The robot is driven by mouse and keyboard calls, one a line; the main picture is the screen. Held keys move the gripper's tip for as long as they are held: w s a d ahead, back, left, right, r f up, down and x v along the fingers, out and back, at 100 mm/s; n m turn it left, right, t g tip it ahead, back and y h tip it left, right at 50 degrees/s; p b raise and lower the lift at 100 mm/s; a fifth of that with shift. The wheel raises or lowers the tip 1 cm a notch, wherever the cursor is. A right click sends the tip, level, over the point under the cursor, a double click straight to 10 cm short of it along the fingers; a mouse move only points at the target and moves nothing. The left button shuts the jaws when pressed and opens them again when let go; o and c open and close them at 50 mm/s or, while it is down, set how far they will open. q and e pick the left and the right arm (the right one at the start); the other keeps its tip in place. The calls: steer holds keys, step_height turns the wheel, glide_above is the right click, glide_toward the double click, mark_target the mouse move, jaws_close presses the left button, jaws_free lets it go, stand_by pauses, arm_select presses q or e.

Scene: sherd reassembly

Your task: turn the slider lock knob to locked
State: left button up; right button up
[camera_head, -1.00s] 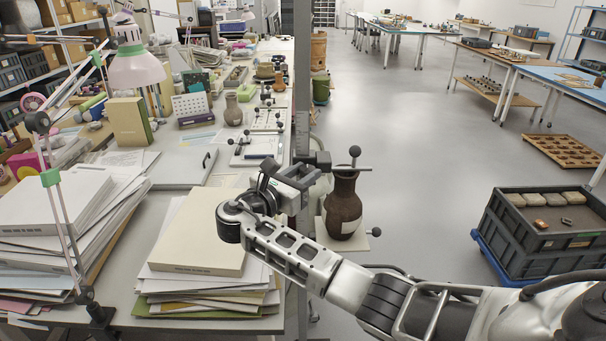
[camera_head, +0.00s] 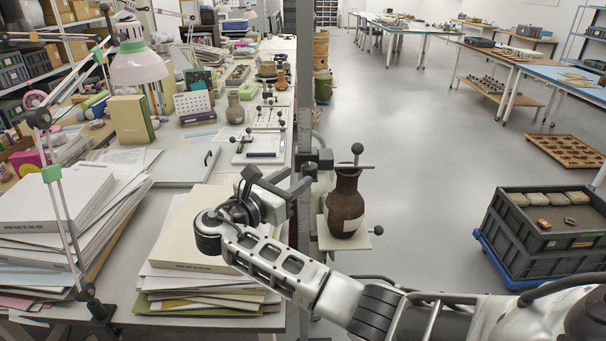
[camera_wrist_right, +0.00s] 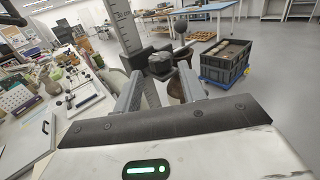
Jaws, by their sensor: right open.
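A dark slider block (camera_head: 321,160) sits on the upright scale post (camera_head: 304,90) at the table's right edge. It carries a rod with a black ball end (camera_head: 357,148). In the right wrist view a dark blocky knob (camera_wrist_right: 161,65) shows just beyond and between the fingertips; I cannot tell its lock setting. My right gripper (camera_head: 296,189) is open, with its fingers pointing at the post just below the slider block. In the right wrist view my gripper (camera_wrist_right: 160,82) shows both fingers apart, with nothing clearly held. My left gripper is not in view.
A brown vase (camera_head: 346,205) stands on a small support right of the post, with another black ball knob (camera_head: 377,230) beside it. Stacked papers and a book (camera_head: 190,235) lie under my right wrist. A grey crate (camera_head: 540,235) stands on the floor at right.

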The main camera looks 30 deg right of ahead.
steer(key=b+v, duration=0.1)
steer(key=v, duration=1)
steer(key=s+d+f+m+g+y, duration=0.1)
steer(key=s+f+m+y, duration=0.3)
steer(key=f, duration=0.5)
steer(key=s+d+f+m+g+y, duration=0.1)
steer(key=s+f+m+y, duration=0.1)
steer(key=s+f+y, duration=0.5)
steer(key=s+f+m+y, duration=0.3)
steer(key=s+m+y, duration=0.3)
steer(key=s+m, duration=0.95)
steer(key=w+a+f+n+t+y, duration=0.2)
steer(key=w+a+f+t, duration=0.2)
steer(key=f, duration=0.4)
steer(key=shift+w+a+f+t+y, duration=0.25)
steer(key=shift+a+t+y, duration=0.15)
steer(key=shift+a+t, duration=0.65)
steer(key=shift+d, duration=0.25)
steer(key=shift+c, duration=0.5)
